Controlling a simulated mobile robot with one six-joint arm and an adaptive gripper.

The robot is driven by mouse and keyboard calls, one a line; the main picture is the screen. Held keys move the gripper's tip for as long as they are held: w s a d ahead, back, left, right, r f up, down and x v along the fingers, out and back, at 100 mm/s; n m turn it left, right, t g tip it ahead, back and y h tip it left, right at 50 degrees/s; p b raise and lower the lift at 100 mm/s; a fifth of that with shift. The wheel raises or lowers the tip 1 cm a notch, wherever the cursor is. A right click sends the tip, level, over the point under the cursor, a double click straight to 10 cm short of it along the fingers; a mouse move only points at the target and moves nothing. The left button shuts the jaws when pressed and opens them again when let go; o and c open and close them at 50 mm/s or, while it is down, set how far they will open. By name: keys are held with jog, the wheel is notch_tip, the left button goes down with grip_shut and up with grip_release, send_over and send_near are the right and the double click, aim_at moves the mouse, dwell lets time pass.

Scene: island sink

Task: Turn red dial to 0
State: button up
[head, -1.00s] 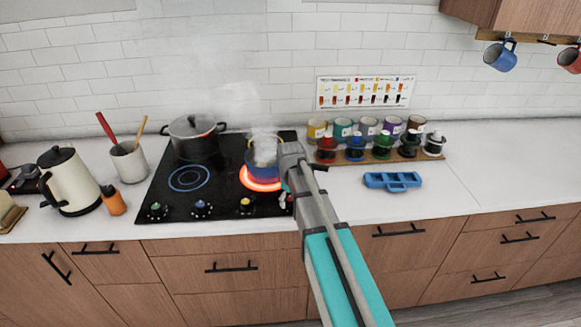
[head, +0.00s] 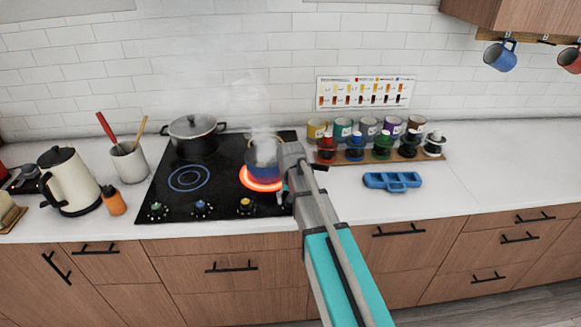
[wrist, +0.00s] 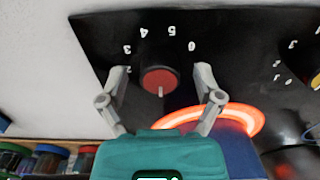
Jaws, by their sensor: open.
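The red dial (wrist: 160,79) is on the black cooktop panel in the wrist view, with a light pointer mark on its lower side in the picture. White digits 0, 5, 4, 3 and 2 curve around it; the 0 (wrist: 192,46) is at its upper right, so the mark points away from the 0. My gripper (wrist: 161,72) is open, one finger on each side of the dial, with visible gaps. In the head view my gripper (head: 284,194) is at the cooktop's front right corner and hides the red dial.
A steaming blue pot (head: 266,166) stands on a glowing red burner (head: 260,184) close beside my gripper. Green, blue and yellow dials (head: 246,205) line the front edge. A lidded pot (head: 194,143) stands at the back left. A bottle rack (head: 345,158) is to the right.

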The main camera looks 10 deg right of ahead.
jog(key=m, duration=2.2)
notch_tip(320, 180, up, 14)
jog(key=p, duration=1.3)
jog(key=shift+p, duration=0.4)
jog(key=shift+f, duration=0.1)
dwell(0.6)
jog(key=s+f+n+b, duration=0.2)
jog(key=s+n, duration=0.6)
jog(key=n, duration=0.3)
jog(key=s+f+n+b, duration=0.2)
jog(key=s+n, duration=0.7)
jog(key=n, duration=0.3)
jog(key=shift+a+f+n+b, duration=0.25)
jog(key=shift+a+n+b, duration=0.05)
jog(key=shift+a, duration=0.05)
